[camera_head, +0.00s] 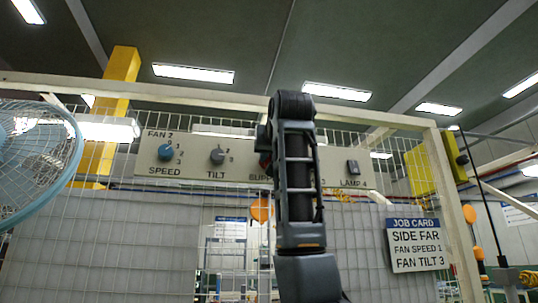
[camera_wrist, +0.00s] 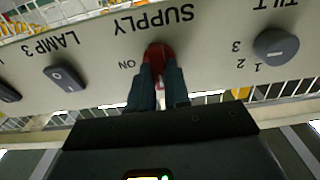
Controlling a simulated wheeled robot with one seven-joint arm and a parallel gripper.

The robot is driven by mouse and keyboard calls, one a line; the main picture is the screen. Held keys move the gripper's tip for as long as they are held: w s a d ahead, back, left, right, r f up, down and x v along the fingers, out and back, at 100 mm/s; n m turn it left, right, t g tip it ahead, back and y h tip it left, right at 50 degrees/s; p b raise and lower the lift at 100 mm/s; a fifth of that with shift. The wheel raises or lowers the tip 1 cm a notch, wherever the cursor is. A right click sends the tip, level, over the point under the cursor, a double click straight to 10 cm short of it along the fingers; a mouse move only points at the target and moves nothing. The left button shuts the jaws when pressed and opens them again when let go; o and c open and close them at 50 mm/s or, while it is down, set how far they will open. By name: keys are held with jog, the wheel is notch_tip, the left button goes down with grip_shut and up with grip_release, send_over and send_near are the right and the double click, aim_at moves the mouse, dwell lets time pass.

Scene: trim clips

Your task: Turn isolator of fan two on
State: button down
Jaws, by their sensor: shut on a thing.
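The grey control panel (camera_head: 190,180) is marked FAN 2. In the upside-down wrist view, the red SUPPLY knob (camera_wrist: 157,51) is on this panel (camera_wrist: 100,60), with the word ON to its left. My gripper (camera_wrist: 160,78) is shut on the red knob, one dark finger on each side. A red grip with a pale mark shows between the fingers, running toward my gripper's body. The ON word lies off to the side of the fingers. In the head view my arm covers most of the knob and the gripper.
The TILT knob (camera_wrist: 276,44) and LAMP 3 switch (camera_wrist: 64,78) flank the red knob. The SPEED knob (camera_head: 166,152) and LAMP 4 switch (camera_head: 352,167) sit farther out. A fan (camera_head: 35,160) stands left, and a job card (camera_head: 415,245) hangs right on the wire mesh.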

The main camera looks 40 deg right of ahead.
jog(key=shift+m, duration=0.3)
jog(key=m, duration=0.8)
jog(key=shift+s+d, duration=0.1)
jog(key=m, duration=0.4)
jog(key=shift+f+m, duration=0.15)
jog(key=shift+m, duration=0.25)
jog(key=shift+d+f+m, duration=0.15)
jog(key=shift+m, duration=2.15)
jog(key=c, duration=1.1)
grip_release()
jog(key=shift+s, duration=0.1)
jog(key=shift+b+v, duration=1.3)
jog(key=shift+v, duration=2.6)
